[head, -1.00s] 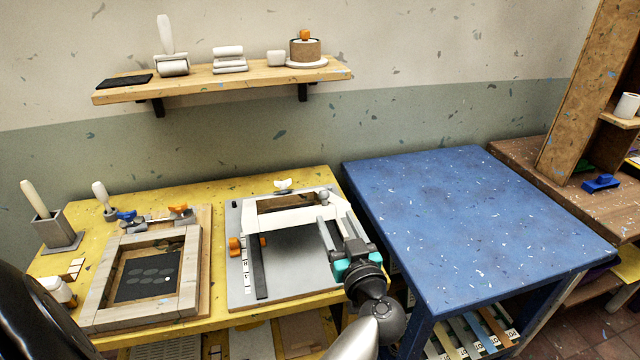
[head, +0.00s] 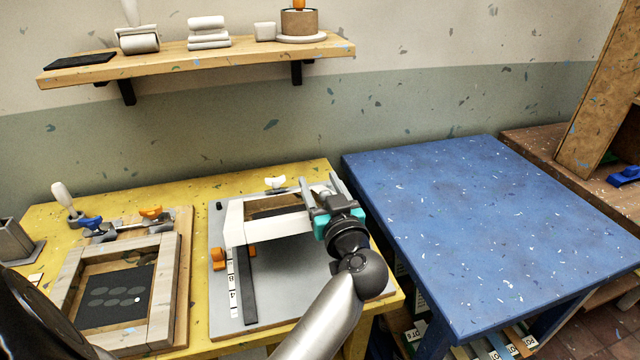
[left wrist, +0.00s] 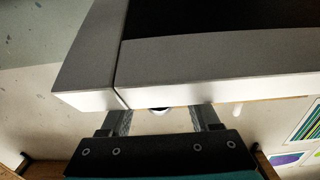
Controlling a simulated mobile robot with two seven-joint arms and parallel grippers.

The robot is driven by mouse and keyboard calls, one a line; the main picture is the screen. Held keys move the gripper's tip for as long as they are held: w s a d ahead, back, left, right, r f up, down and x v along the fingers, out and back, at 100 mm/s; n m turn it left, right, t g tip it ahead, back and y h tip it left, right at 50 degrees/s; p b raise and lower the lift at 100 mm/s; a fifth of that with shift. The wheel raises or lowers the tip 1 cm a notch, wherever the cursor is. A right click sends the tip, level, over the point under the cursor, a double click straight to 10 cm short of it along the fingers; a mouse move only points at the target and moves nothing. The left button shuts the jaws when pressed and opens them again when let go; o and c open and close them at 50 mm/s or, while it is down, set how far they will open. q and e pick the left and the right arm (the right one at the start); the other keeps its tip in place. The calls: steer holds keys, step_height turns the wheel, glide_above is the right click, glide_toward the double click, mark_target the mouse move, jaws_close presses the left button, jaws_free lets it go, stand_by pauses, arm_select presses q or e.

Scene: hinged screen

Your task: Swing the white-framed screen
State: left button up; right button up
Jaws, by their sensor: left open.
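The white-framed screen (head: 275,230) stands raised at an angle over a grey baseboard (head: 285,297) on the yellow table. Its dark mesh shows behind the front bar. My left gripper (head: 323,190) is open at the right end of the screen, its two fingers pointing away towards the wall. In the left wrist view the white frame (left wrist: 215,55) fills the upper part, close to my left gripper (left wrist: 160,112). The frame's edge hides the fingertips there, and I cannot tell whether they touch it. My right gripper is out of view.
A wooden frame (head: 165,285) with a dark panel lies left of the grey board. Orange blocks (head: 219,259) and a black bar (head: 247,285) are on the board. A clear blue table (head: 480,230) stands right. A wooden shelf (head: 200,62) hangs above.

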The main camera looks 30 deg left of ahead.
arm_select(q)
jaws_close()
stand_by(0.4)
stand_by(0.9)
